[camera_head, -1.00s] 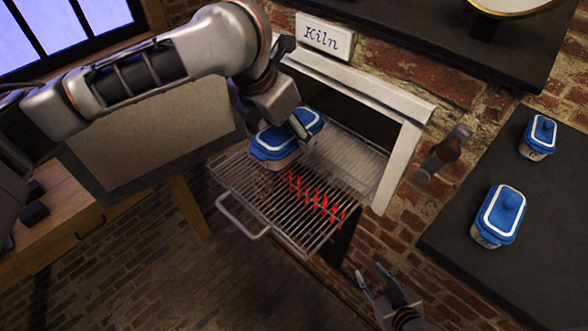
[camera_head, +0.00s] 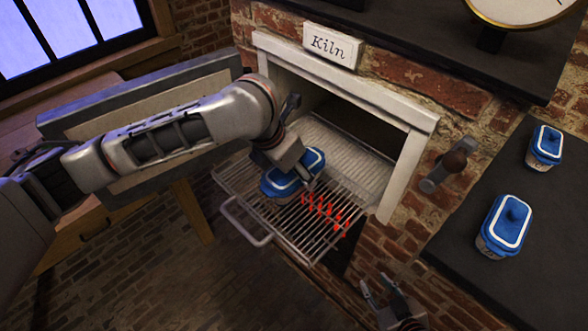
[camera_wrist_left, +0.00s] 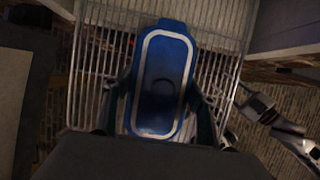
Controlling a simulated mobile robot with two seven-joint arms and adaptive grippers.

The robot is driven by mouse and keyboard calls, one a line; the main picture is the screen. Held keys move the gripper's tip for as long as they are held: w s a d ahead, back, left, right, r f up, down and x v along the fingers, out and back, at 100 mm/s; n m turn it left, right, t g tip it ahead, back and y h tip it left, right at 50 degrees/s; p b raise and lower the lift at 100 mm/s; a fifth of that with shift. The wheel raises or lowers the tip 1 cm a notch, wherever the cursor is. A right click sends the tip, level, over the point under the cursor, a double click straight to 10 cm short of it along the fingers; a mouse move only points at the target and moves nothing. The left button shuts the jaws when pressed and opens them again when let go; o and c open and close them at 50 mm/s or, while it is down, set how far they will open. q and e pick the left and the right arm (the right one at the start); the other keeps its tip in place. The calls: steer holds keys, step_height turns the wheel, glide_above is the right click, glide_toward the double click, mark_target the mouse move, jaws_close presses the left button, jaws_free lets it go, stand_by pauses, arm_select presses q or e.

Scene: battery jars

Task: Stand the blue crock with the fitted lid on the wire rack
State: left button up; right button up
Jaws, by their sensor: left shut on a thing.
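A blue crock with a white-edged blue lid (camera_head: 315,160) is at the wire rack (camera_head: 236,181), which is pulled out from the kiln. My left gripper (camera_head: 299,177) is shut on this crock from above. The crock looks upright, over the rack's rear left part; I cannot tell whether its base touches the wires. In the left wrist view the crock's lid (camera_wrist_left: 164,90) fills the middle, with the rack bars (camera_wrist_left: 98,60) behind it. My right gripper (camera_head: 383,290) is open and empty at the bottom, right of the rack.
Two more blue-lidded crocks, one larger (camera_head: 505,225) and one smaller (camera_head: 544,147), stand on the dark counter (camera_head: 470,235) at right. Red glowing coals (camera_head: 325,209) show beneath the rack. The kiln's white frame (camera_head: 398,175) is close behind. The rack's front and right are bare.

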arm_select(q)
steer(key=o, duration=1.7)
steer(key=v, duration=1.2)
steer(key=shift+s, duration=0.15)
